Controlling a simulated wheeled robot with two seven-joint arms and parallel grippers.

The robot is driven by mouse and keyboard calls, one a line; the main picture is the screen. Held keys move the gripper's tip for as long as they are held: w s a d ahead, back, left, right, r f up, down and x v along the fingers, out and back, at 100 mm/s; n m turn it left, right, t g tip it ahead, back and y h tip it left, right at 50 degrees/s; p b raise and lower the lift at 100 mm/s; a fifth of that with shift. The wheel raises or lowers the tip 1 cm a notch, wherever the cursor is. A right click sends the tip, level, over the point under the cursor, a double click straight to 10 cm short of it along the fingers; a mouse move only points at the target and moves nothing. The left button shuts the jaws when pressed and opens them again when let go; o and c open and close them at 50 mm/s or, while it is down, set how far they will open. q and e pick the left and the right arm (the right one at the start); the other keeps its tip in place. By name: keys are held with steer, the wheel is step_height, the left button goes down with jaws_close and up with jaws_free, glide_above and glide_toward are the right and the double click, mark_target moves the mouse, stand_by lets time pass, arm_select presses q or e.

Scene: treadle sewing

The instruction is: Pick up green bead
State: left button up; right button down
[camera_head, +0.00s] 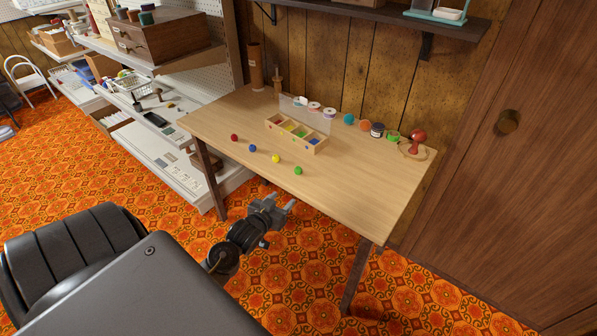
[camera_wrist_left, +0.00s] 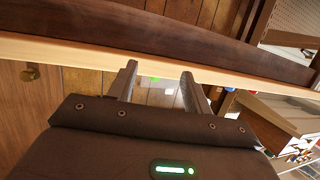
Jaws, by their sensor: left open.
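The green bead (camera_head: 298,170) lies on the wooden table (camera_head: 370,190) near its front edge, at the right end of a slanting row of beads. The row also has a yellow bead (camera_head: 276,158), a blue bead (camera_head: 252,148) and a red bead (camera_head: 234,137). My left gripper (camera_head: 282,203) is open and empty, just off the table's front edge and apart from the green bead. In the left wrist view the open fingers (camera_wrist_left: 159,72) have small green patches between them; I cannot tell which thing these are. My right gripper is not in view.
A box with coloured compartments (camera_head: 283,136) stands behind the beads. Spools, a dark jar (camera_head: 377,130) and a red-knobbed item (camera_head: 417,138) stand along the back. A shelf unit (camera_head: 160,150) is at the left. The table's front right is clear.

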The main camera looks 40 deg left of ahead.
arm_select(q)
steer(key=t, duration=0.1)
glide_toward(296, 172)
steer(key=x, duration=0.4)
steer(key=shift+w+f, duration=0.25)
steer(key=shift+f, duration=0.05)
steer(key=shift+r+p+x, duration=0.15)
steer(key=shift+p+x, duration=0.05)
steer(key=shift+x, duration=1.1)
steer(key=shift+r+p+x, duration=0.1)
steer(key=shift+p+x, duration=0.1)
steer(key=shift+x, duration=1.1)
steer(key=shift+c, duration=0.4)
steer(key=c, duration=1)
